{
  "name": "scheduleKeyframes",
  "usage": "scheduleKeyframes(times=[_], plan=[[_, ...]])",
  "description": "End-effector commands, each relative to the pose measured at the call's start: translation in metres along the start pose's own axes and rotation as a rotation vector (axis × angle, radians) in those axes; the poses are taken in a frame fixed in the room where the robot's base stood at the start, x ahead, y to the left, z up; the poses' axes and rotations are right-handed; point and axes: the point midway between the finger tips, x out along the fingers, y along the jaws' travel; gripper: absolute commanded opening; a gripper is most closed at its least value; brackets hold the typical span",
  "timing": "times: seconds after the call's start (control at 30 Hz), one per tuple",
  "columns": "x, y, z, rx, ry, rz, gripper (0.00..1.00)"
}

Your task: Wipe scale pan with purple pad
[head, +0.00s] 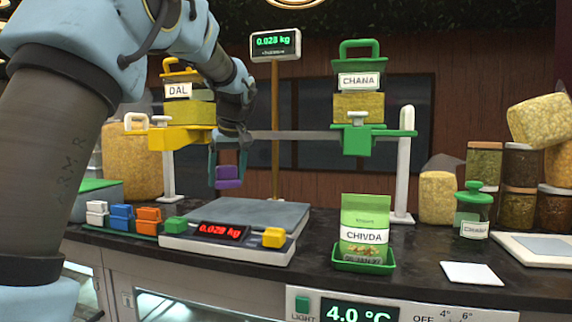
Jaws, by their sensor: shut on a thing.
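The purple pad (229,173) is in the head view, left of centre. My gripper (228,160) points down and is shut on the pad, holding it above the rear left part of the scale pan (250,211). The pad looks apart from the pan; the exact gap is hard to tell. The pan is a flat grey plate on the weighing scale (195,243). The scale's red display reads 0.028 kg, and a green display on a pole (275,44) shows the same.
A yellow DAL hopper (178,90) and a green CHANA hopper (360,80) stand over the counter on white posts. A CHIVDA packet (365,225) sits in a green tray (363,267) right of the scale. Small coloured blocks (122,215) stand left. A white card (471,273) lies right.

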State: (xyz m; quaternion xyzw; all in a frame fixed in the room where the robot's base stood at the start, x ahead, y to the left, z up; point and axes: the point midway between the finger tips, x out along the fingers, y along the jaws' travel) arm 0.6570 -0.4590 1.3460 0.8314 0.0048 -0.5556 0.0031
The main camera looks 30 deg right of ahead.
Motion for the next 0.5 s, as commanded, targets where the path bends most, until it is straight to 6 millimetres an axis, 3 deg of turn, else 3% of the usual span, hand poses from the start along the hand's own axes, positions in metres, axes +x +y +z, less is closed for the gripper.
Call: scheduleKeyframes(times=[0.2,0.5], plan=[[-0.015,-0.010,-0.005,-0.001,0.001,0.001,0.29],[-0.017,-0.011,-0.005,0.000,0.000,0.000,0.29]])
